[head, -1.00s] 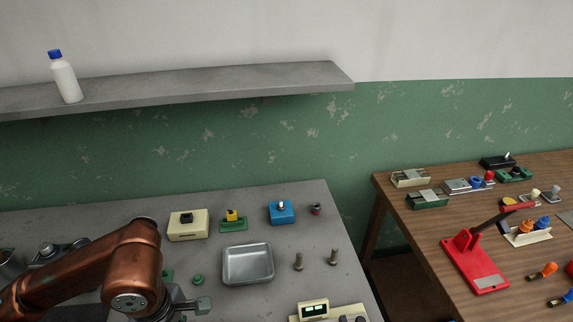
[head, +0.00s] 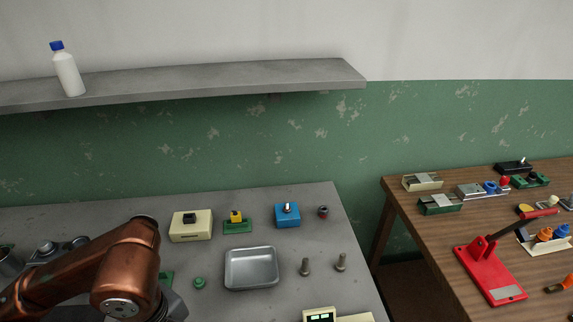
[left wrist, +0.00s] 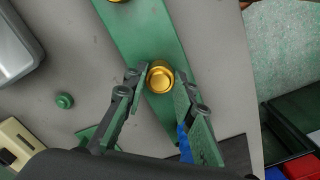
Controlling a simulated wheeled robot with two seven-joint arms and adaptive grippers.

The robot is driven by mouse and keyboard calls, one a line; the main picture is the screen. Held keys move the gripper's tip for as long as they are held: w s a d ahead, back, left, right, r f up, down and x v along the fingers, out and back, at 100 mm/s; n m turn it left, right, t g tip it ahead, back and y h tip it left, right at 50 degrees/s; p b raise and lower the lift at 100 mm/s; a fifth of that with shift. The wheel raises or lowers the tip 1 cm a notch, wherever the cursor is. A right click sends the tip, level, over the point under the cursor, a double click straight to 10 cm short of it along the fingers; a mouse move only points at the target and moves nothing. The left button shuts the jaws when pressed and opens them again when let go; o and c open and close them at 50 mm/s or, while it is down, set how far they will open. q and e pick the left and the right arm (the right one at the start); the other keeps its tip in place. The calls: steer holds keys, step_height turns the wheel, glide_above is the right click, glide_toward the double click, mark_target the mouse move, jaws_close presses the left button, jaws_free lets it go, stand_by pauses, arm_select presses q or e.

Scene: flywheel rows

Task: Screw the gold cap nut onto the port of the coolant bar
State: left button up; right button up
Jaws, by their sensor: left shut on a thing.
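My left gripper (left wrist: 160,82) shows in the left wrist view with its fingers on either side of a gold cap nut (left wrist: 160,75), shut on it. The nut is over the long green coolant bar (left wrist: 135,32); I cannot tell whether it touches a port, since the nut hides what is beneath. Another gold piece (left wrist: 116,1) is cut off at the top edge, at the bar's far part. In the head view my copper-coloured left arm hides most of the bar, and the left gripper's fingers cannot be seen there. My right gripper is in neither view.
A cream box (head: 190,232) and a blue box (head: 287,222) stand behind. A wooden table (head: 420,240) is at right.

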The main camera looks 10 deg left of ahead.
arm_select(q)
steer(key=shift+m, duration=0.9)
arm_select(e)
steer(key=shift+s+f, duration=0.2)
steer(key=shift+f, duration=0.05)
arm_select(q)
steer(key=m+b, duration=0.1)
steer(key=m, duration=0.1)
steer(key=shift+f+m, duration=0.15)
steer(key=shift+m, duration=0.25)
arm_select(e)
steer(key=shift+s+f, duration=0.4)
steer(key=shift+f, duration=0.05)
arm_select(q)
steer(key=shift+m+b, duration=0.45)
steer(key=shift+m, duration=0.65)
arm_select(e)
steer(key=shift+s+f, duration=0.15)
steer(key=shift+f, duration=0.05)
arm_select(q)
steer(key=o, duration=0.7)
steer(key=shift+o, duration=0.2)
